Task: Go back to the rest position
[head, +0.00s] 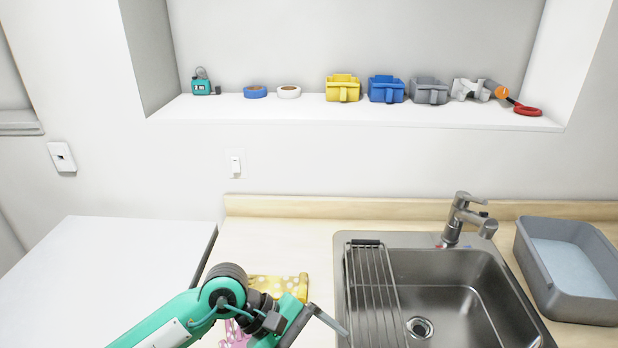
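My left gripper (318,338) is at the bottom middle of the head view, over the wooden counter just left of the sink. One grey finger reaches out to the right from the end of the gripper's crossbar. The other finger is cut off by the lower picture edge. The wide gap beside the visible finger looks empty, so the gripper appears open. My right gripper is not in view.
A yellow dotted cloth (268,284) and a pink item (234,338) lie by my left arm. The sink (440,290) has a drying rack (372,290); a grey tub (548,290) stands right. Tapes, bins and tools line the wall shelf (330,110). The white surface (110,270) is clear.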

